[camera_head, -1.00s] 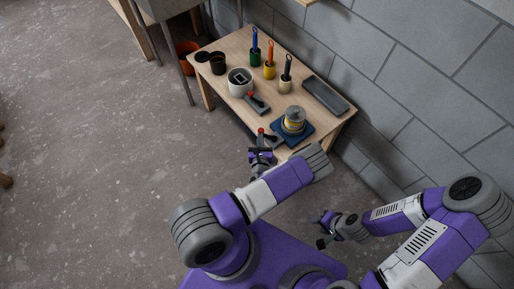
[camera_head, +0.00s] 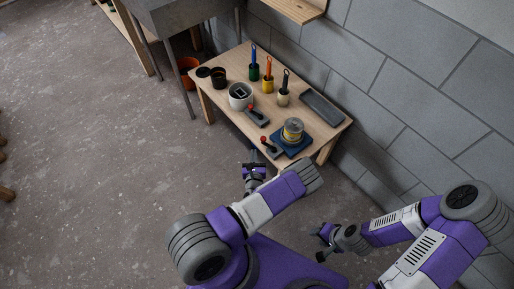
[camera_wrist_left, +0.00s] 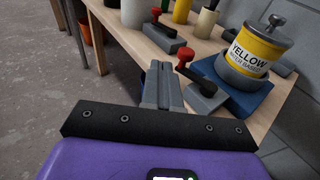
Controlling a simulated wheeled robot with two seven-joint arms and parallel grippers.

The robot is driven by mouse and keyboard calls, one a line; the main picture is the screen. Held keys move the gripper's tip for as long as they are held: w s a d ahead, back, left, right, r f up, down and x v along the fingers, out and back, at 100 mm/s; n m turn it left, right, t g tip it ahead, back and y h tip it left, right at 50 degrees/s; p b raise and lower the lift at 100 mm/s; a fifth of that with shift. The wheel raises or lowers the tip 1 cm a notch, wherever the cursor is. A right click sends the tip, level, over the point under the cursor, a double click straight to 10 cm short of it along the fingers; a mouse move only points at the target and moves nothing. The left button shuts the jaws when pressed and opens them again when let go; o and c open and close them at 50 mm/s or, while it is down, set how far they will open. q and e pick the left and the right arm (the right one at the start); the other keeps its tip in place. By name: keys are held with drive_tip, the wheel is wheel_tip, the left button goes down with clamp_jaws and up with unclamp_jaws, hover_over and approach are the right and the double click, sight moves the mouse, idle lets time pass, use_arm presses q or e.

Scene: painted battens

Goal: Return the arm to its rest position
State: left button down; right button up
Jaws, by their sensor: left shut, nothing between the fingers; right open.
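My left gripper (camera_head: 253,161) is shut and empty. It is held off the near edge of the low wooden table (camera_head: 226,107), apart from the things on it. In the left wrist view its closed fingers (camera_wrist_left: 161,75) point toward the table edge. My right gripper (camera_head: 321,238) is open and empty, low at the right and away from the table. The left arm is bent in front of my purple base, and the right arm is bent at the right side.
A block wall stands behind; floor is clear at left.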

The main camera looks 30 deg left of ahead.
use_arm(q)
drive_tip(key=s+r+p, duration=0.1)
drive_tip(key=s, duration=0.7)
drive_tip(key=shift+s+d+p, duration=0.15)
drive_tip(key=shift+s+p, duration=0.15)
drive_tip(key=shift+p, duration=0.1)
drive_tip(key=shift+r, duration=0.1)
